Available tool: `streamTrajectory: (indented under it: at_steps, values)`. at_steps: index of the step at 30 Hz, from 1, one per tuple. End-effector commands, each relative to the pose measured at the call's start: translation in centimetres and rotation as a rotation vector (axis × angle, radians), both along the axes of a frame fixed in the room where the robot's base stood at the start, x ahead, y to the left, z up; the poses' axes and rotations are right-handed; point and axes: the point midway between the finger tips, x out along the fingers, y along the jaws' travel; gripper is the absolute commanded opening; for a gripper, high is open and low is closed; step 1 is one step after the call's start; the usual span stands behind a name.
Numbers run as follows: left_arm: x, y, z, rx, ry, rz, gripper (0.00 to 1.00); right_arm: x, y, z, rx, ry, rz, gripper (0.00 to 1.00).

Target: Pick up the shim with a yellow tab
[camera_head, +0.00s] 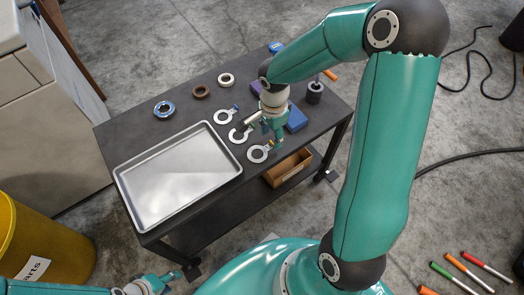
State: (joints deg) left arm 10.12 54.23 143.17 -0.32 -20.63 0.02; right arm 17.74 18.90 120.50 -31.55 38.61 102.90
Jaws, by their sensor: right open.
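The shim with a yellow tab (257,154) is a flat metal ring lying on the dark table near its front edge, its tab pointing up and right. My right gripper (277,141) reaches down from above, just right of the yellow tab. It is open, and I see nothing held in it. Whether its fingertips touch the tab is too small to tell. My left gripper (172,277) is low at the bottom left, away from the table; its finger opening is unclear.
An empty metal tray (128,190) fills the table's left part. Several rings lie along the back.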

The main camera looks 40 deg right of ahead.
Motion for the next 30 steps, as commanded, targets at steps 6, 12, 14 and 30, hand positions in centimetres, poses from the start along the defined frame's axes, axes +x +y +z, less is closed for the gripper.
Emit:
streamTrajectory:
  at_steps: [6, 12, 14, 30]
  values:
    - [0.0, 0.0, -0.8, 0.0, 0.0, 0.0, 0.4, -0.1, 0.0, -2.7, 0.0, 0.001, 0.0, 0.5]
    - [0.0, 0.0, -0.7, 0.0, 0.0, 0.0, 0.4, -0.1, 0.0, -2.8, 0.0, 0.0, 0.0, 0.5]
    - [0.0, 0.0, -0.7, 0.0, 0.0, 0.0, 0.4, -0.1, 0.0, -2.8, 0.0, 0.0, 0.0, 0.5]
    - [0.0, 0.0, -0.7, 0.0, 0.0, 0.0, 0.4, -0.1, 0.0, -2.8, 0.0, 0.0, -0.001, 0.0]
